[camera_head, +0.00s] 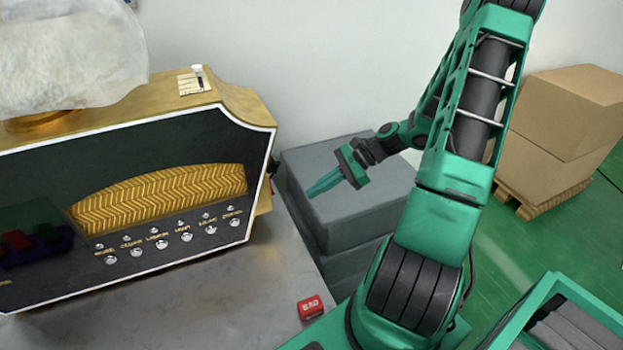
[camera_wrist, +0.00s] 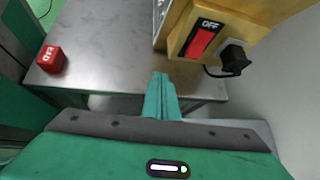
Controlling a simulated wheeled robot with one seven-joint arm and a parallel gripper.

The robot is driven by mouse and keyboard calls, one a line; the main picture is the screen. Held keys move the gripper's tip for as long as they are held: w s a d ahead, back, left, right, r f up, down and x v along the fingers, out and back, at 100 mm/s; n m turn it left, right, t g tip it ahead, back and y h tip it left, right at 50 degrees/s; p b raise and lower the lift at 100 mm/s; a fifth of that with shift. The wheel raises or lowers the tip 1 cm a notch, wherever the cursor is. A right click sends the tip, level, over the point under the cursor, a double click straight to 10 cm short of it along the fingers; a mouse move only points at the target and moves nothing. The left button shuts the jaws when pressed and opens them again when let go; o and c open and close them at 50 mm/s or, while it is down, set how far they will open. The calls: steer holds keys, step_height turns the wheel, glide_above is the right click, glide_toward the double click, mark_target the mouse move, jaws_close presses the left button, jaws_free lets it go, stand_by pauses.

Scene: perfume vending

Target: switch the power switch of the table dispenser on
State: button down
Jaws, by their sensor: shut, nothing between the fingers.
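The table dispenser (camera_head: 190,130) is a gold box with a dark front, standing on a metal table at the left of the head view. Its side shows in the wrist view with a red power switch (camera_wrist: 201,40) on a gold block, labelled OFF beside it. A black plug (camera_wrist: 234,58) with a cable sits next to the switch. The switch face is hidden in the head view. My gripper (camera_head: 310,192) is shut and empty, to the right of the dispenser and apart from it. In the wrist view the closed fingertips (camera_wrist: 160,77) are below and left of the switch, not touching it.
Grey blocks (camera_head: 350,205) stand beyond that edge, below my gripper. Cardboard boxes (camera_head: 560,120) are stacked on a pallet at the right. A white wall is behind the dispenser.

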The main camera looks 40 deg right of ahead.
steer(key=w+a+f+m+t+y, duration=0.1)
steer(key=w+a+f+m+t, duration=0.1)
steer(key=w, duration=0.6)
steer(key=shift+w+a+m+t+y, duration=0.3)
steer(key=shift+a+m+t, duration=0.6)
steer(key=shift+a, duration=0.6)
steer(key=shift+w+a+f, duration=0.3)
steer(key=shift+a, duration=0.15)
stand_by(1.5)
steer(key=shift+d, duration=0.1)
steer(key=v, duration=0.9)
stand_by(0.6)
stand_by(0.4)
